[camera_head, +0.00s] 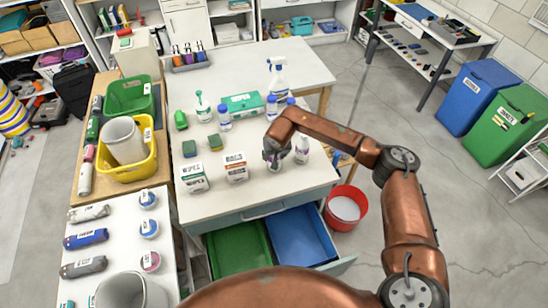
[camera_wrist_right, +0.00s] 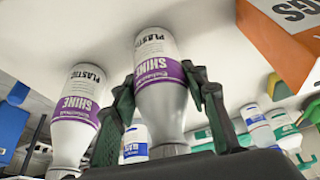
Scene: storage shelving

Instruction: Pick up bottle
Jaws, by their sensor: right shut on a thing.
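My right gripper (camera_head: 272,153) is shut on a white bottle (camera_head: 274,167) with a purple band at the right front of the white table. In the right wrist view the bottle (camera_wrist_right: 160,72) stands between the two dark green fingers, its label reading "SHINE" and "PLASTIC" upside down. Its base appears to be on the tabletop, and the gripper hides much of it in the head view. A matching bottle (camera_head: 302,150) stands just beside it, apart from the fingers; it also shows in the right wrist view (camera_wrist_right: 78,115). My left gripper is not in view.
Two labelled boxes, a wipes box (camera_head: 193,179) and an orange-white box (camera_head: 236,168), stand left of the gripper. A spray bottle (camera_head: 278,82) and blue-capped bottles stand behind. An open drawer holds a green bin (camera_head: 238,250) and a blue bin (camera_head: 300,238). A red bucket (camera_head: 346,207) is at right.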

